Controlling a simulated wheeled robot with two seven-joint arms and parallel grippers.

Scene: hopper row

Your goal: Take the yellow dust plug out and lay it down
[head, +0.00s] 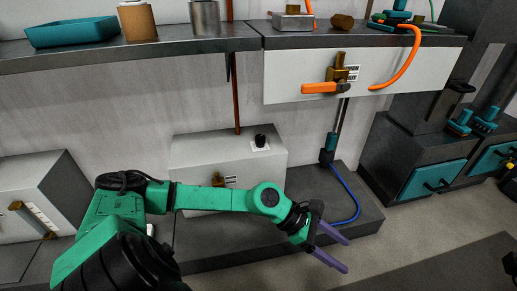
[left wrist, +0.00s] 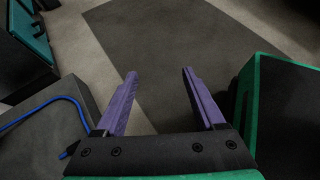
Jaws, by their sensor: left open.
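My left gripper (head: 346,256) is open and empty at the end of my green arm, in front of the low dark plinth in the head view. Its two purple fingers also show in the left wrist view (left wrist: 160,72), spread apart with only floor beyond them. I cannot pick out the yellow dust plug for certain. A small yellow piece (head: 509,165) shows at the right edge of the head view, too small to identify, far from the gripper. My right gripper is not in view.
A white panel (head: 285,86) carries a brass valve (head: 337,70) with an orange handle. A blue hose (head: 347,190) curves down onto the plinth (head: 367,205). A grey box (head: 190,150) with a black knob stands behind my arm. Open floor (head: 420,232) lies right of the gripper.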

